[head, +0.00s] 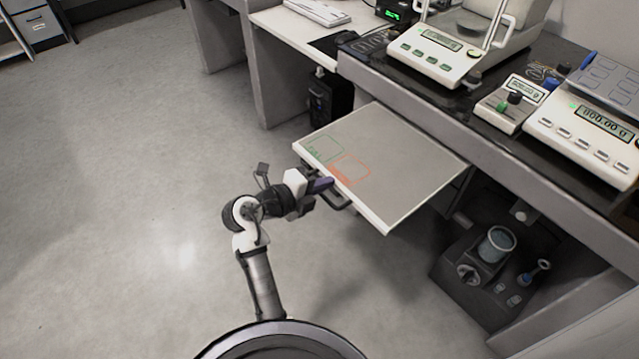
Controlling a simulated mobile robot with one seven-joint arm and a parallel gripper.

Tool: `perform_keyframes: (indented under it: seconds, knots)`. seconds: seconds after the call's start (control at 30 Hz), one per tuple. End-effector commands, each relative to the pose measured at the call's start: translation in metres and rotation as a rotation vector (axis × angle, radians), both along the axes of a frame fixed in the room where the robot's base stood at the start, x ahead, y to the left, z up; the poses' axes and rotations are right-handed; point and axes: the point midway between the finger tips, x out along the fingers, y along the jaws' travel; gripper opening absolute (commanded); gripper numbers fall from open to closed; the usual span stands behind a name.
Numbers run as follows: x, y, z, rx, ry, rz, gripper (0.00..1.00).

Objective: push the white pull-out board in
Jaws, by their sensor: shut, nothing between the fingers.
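The white pull-out board (402,152) sticks out from under the dark-topped weighing table. Its top is bare apart from a green outline and an orange outline near its front left corner. A dark handle (342,204) sits on its front edge. My gripper (325,184) is shut and empty at the board's front edge, close to the handle. I cannot tell whether the fingertips touch the board or the handle. My gripper partly hides the front edge there.
Balances (445,48) and a small meter (513,103) stand on the table above. A dark instrument (488,262) sits below, right of the board. A black computer case (331,101) stands behind the board's left side. The floor (130,190) to the left is clear.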

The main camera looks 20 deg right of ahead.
Motion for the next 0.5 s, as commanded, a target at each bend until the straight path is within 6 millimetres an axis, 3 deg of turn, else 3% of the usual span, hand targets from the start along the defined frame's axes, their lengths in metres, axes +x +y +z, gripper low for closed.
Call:
perform_keyframes:
  seconds: [0.27,0.5]
  knots:
    - [0.002,-0.006,-0.001,0.000,-0.002,-0.002,0.00]
    - [0.016,-0.047,-0.006,-0.001,-0.006,-0.005,0.00]
